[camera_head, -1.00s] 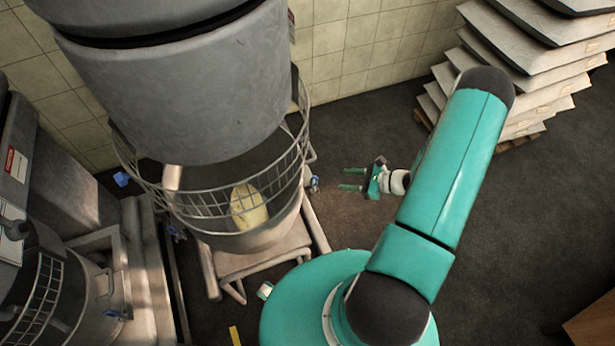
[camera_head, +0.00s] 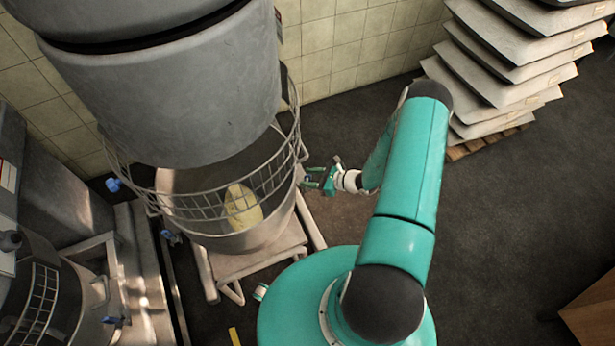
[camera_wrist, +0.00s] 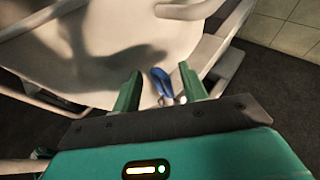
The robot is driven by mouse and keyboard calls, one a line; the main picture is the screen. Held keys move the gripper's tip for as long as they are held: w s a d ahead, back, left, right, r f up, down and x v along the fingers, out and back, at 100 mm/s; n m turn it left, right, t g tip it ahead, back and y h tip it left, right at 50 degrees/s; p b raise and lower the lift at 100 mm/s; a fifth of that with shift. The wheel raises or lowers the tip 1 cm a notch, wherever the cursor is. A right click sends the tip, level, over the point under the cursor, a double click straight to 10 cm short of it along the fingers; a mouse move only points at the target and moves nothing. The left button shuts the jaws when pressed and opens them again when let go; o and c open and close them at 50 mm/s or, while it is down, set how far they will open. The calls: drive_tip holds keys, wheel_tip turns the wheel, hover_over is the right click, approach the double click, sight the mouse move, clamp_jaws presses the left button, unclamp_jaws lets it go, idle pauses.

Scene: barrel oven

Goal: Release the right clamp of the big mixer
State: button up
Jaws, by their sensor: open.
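The big mixer (camera_head: 165,100) has a grey head above a metal bowl (camera_head: 265,232) with a wire guard and pale dough (camera_head: 242,205) inside. My gripper (camera_head: 306,178) is at the right side of the bowl. In the wrist view, the right clamp's blue handle (camera_wrist: 160,78) shows against the bowl's pale wall. My gripper (camera_wrist: 160,80) is open, with one green finger on each side of the handle. I cannot tell if either finger touches it. In the head view, the clamp is hard to tell apart from the fingers.
A smaller mixer (camera_head: 60,290) stands at the lower left. Stacked grey sacks (camera_head: 510,70) are at the upper right. Dark floor (camera_head: 490,220) is open on the right.

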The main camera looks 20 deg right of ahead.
drive_tip(key=shift+w+a+f, duration=0.2)
drive_tip(key=shift+w+a, duration=0.2)
drive_tip(key=shift+w, duration=0.05)
drive_tip(key=shift+c, duration=0.4)
clamp_jaws()
drive_tip(key=shift+s, duration=0.1)
